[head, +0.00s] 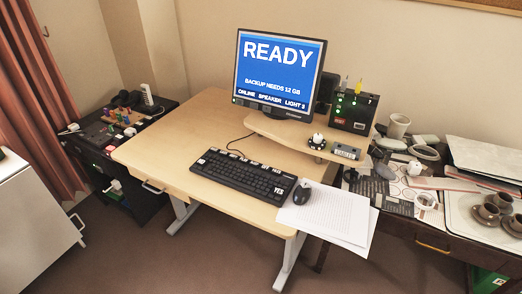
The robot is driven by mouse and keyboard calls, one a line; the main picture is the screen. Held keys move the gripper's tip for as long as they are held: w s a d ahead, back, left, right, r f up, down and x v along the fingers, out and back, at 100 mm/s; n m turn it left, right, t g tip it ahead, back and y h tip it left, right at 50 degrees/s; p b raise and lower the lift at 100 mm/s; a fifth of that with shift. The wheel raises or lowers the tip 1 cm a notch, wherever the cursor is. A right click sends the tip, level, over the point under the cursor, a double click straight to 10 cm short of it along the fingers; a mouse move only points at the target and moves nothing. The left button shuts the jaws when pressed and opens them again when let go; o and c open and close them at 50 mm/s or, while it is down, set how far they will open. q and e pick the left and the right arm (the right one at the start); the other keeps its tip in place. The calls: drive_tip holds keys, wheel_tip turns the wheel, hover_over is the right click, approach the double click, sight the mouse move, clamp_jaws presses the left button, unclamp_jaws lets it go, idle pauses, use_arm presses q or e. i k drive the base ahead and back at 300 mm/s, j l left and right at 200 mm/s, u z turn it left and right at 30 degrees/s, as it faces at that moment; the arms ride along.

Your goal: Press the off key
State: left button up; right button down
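A black keyboard (244,177) lies on the light wooden desk (170,150). A row of small white labels runs along its back edge, too small to read. A white key marked YES (278,191) shows at its right end. I cannot make out which key is the off key. The monitor (279,75) behind has a blue screen reading READY, BACKUP NEEDS 12 GB, and ONLINE, SPEAKER, LIGHT 3 along the bottom. Neither of my grippers is in view.
A black mouse (302,194) rests on white papers (330,212) overhanging the desk's right edge. A black box with green lights (353,111) stands on the raised shelf (282,131). A cluttered dark side table (400,220) stands right, a dark cabinet (140,196) left. The desk's front left is clear.

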sight(265, 167)
drive_tip(key=i+j+z, duration=0.2)
drive_tip(key=i+j, duration=0.15)
drive_tip(key=j, duration=0.25)
drive_tip(key=i+j+z, duration=0.1)
drive_tip(key=j, duration=0.25)
drive_tip(key=i+j+z, duration=0.1)
drive_tip(key=j, duration=0.25)
drive_tip(key=i+j+z, duration=0.1)
drive_tip(key=j, duration=0.25)
drive_tip(key=i, duration=0.1)
